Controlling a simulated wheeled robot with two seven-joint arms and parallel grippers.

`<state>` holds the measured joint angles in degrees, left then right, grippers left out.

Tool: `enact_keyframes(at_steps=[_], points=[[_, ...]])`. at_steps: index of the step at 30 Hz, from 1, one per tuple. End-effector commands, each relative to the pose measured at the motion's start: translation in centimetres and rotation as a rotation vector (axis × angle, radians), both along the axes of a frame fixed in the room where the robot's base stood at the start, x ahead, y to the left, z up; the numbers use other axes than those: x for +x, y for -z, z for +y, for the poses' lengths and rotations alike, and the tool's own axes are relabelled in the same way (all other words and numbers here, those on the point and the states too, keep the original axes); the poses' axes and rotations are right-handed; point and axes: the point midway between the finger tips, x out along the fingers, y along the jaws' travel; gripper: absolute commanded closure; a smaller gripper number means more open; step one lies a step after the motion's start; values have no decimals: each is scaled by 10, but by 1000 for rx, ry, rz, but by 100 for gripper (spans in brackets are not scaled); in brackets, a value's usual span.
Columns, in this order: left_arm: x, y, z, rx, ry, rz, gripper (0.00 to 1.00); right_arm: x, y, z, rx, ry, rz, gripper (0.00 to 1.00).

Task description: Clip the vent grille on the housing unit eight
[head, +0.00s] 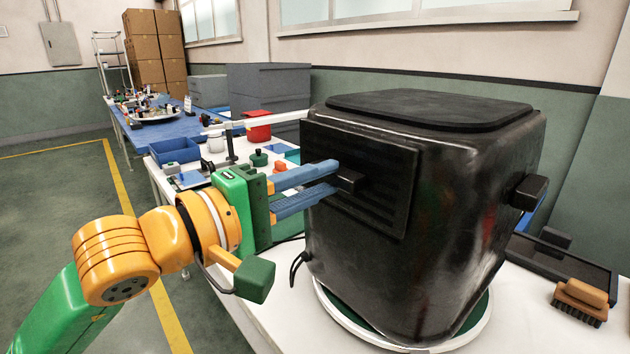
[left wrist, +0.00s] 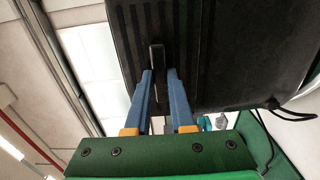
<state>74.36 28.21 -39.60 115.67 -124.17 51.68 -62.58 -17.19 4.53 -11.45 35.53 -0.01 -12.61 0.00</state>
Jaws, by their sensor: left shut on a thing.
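The housing unit (head: 470,220) is a large black fryer body with rounded edges, standing upright on a round white-rimmed turntable (head: 466,343). The vent grille (head: 395,205) is a black slatted rectangular panel at the housing's left face; whether a gap is left behind it cannot be told. My left gripper (head: 335,180) has its blue fingers shut on the grille's small black handle. The left wrist view shows the fingertips (left wrist: 159,80) on either side of the handle (left wrist: 157,57), with the grille's slats (left wrist: 190,40) behind. My right gripper is not in view.
A brush (head: 581,298) and a black tray (head: 560,262) lie right of the housing. A blue bin (head: 175,152), a red container (head: 258,128) and small items stand on the white table behind my gripper. A dark cable (head: 296,268) hangs beside the housing. Open floor lies left.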

Motion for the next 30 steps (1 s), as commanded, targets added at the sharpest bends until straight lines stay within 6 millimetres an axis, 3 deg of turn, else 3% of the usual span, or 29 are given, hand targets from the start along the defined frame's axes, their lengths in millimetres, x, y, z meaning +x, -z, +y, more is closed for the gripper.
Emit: enact_keyframes(at_steps=[23,24,27,30], points=[[5,0,-7,1,1,0,100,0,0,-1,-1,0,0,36],[5,0,-7,1,1,0,71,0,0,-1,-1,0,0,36],[5,0,-7,1,0,0,44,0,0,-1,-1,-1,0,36],[5,0,-7,1,0,0,44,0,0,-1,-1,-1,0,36]])
